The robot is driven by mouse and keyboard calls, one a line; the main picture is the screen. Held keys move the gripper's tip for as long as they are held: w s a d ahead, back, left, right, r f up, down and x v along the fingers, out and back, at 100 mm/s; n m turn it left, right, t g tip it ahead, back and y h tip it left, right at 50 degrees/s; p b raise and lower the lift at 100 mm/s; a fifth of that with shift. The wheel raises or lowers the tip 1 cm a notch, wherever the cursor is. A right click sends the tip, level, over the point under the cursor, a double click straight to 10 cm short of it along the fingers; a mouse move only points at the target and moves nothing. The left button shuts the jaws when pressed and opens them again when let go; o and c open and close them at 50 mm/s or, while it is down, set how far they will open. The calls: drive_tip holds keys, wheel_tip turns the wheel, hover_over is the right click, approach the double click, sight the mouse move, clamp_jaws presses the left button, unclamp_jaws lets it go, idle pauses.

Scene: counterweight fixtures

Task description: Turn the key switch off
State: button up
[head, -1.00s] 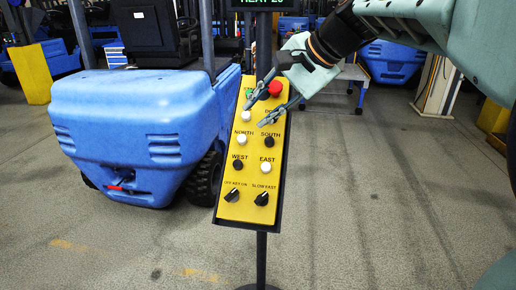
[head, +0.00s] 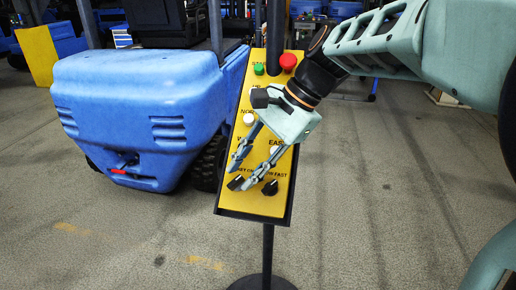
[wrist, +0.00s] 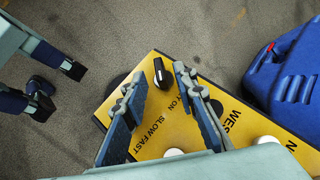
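The key switch (head: 236,183) is a black knob under the "OFF KEY ON" label at the lower left of the yellow control panel (head: 233,207). In the wrist view the key switch (wrist: 162,73) shows between my fingertips, with a pale pointer line. My gripper (head: 239,178) is open and empty, pointing down along the panel face, its fingertips beside the knob. The wrist view also shows my gripper (wrist: 159,82) with its fingers apart. I cannot tell whether either finger touches the knob. The arm hides part of the panel and its labels.
The SLOW FAST knob (head: 270,187) sits just right of the key switch. A green button (head: 258,69) and a red button (head: 289,62) are at the panel's top. A blue vehicle (head: 140,115) stands close on the left. Floor right of the stand is clear.

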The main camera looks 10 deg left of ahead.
sight(236, 183)
drive_tip(key=shift+x, duration=1.4)
drive_tip(key=shift+c, duration=0.6)
clamp_jaws()
drive_tip(key=shift+r, duration=0.1)
